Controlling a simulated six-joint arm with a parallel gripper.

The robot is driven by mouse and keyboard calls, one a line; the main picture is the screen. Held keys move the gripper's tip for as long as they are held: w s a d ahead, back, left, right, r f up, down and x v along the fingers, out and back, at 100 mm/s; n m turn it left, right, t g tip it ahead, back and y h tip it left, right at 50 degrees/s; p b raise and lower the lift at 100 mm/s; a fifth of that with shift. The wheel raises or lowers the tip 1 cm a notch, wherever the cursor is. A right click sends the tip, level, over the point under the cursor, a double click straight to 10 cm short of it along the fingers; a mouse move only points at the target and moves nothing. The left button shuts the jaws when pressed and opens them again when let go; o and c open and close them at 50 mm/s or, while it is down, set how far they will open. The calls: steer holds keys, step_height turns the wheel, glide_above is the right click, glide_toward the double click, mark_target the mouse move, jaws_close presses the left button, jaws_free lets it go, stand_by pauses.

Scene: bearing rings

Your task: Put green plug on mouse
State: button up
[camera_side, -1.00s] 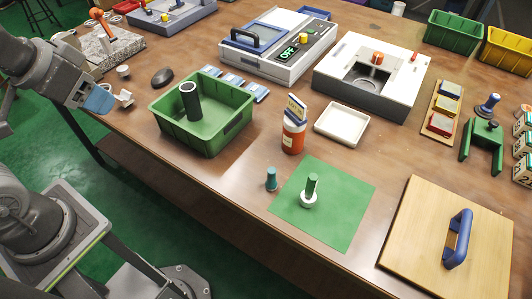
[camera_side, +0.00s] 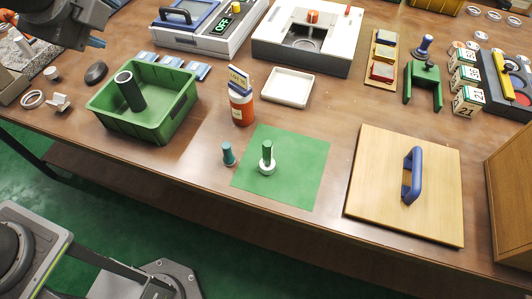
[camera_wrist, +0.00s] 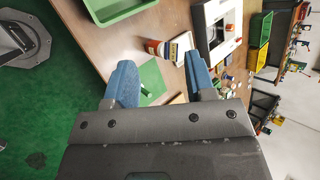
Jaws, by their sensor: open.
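A green plug (camera_side: 267,150) stands upright in a white ring (camera_side: 267,167) on a green mat (camera_side: 300,180); a green peg top also shows in the wrist view (camera_wrist: 147,93). A smaller teal plug (camera_side: 228,154) stands just left of the mat. The dark mouse (camera_side: 96,73) lies on the table left of the green bin. My gripper (camera_wrist: 160,64) is open and empty, its two blue fingers apart. In the side view it is at the top left (camera_side: 97,42), above the mouse and far from the green plug; its fingertips are hard to make out there.
A green bin (camera_side: 165,118) holding a dark tube stands between mouse and mat. An orange bottle (camera_side: 241,110) and white tray (camera_side: 288,87) stand behind the mat. A wooden board with a blue handle (camera_side: 412,170) lies to the right. The table front is mostly clear.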

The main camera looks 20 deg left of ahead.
steer(key=w+d+m+t, duration=0.3)
steer(key=w+d+m, duration=0.1)
steer(key=d+m, duration=0.7)
steer(key=m+t+h, duration=0.3)
steer(key=m, duration=0.4)
glide_above(266, 154)
steer(key=s, duration=0.3)
steer(key=f, duration=0.2)
steer(key=shift+n+g, duration=0.3)
steer(key=f, duration=2.6)
steer(key=shift+w+f, duration=0.35)
steer(key=shift+f, duration=0.45)
steer(key=shift+w+f, duration=0.2)
steer(key=shift+w, duration=0.1)
steer(key=shift+x, duration=2.2)
steer(key=shift+r, duration=0.1)
jaws_close()
